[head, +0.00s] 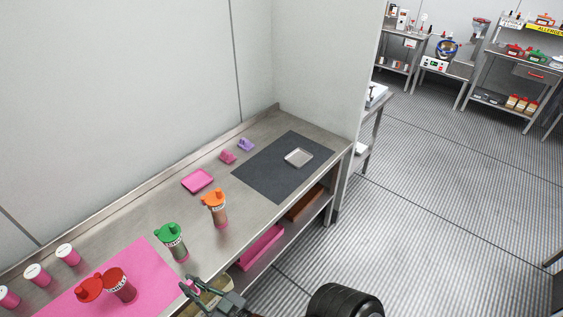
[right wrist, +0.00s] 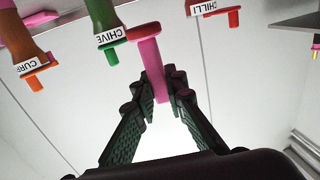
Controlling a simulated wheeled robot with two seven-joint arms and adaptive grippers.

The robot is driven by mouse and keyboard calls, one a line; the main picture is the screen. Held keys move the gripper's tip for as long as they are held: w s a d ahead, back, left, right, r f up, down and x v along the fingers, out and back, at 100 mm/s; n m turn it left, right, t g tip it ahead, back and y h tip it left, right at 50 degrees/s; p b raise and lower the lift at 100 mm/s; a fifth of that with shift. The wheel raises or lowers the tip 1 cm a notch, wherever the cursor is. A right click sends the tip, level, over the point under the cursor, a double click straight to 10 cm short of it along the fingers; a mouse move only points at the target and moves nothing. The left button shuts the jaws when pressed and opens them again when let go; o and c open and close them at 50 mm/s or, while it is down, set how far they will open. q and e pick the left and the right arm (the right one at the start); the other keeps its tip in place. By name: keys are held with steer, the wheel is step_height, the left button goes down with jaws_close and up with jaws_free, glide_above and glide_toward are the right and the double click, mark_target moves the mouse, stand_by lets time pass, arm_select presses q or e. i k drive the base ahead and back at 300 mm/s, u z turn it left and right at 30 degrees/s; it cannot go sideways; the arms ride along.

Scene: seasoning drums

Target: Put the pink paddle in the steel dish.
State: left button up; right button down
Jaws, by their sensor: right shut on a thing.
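The steel dish (head: 298,158) is a small shallow square tray on the dark grey mat (head: 262,172), at the far end of the bench. My right gripper (head: 196,287) is by the bench's front edge, near the pink mat and well short of the dish. In the right wrist view its fingers (right wrist: 157,88) are shut on the pink paddle (right wrist: 153,68), a narrow pink bar. A red piece (right wrist: 146,33) shows at its far end; I cannot tell whether it belongs to the paddle. The fingers hide part of the bar. My left gripper is out of view.
A green-lidded drum (head: 173,243) and an orange-lidded drum (head: 216,208) stand between my gripper and the dish. A red drum (head: 121,287) stands on the pink mat (head: 150,262). A pink tray (head: 198,181) and small pink (head: 228,157) and purple (head: 245,144) items lie behind.

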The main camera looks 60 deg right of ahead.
mark_target(303, 161)
steer(key=z, duration=0.5)
steer(key=k, duration=1.05)
steer(key=z, duration=1.15)
steer(key=i, duration=0.8)
steer(key=z, duration=0.9)
steer(key=i, duration=0.95)
steer(key=u, duration=0.45)
steer(key=i, duration=0.9)
steer(key=u, duration=0.55)
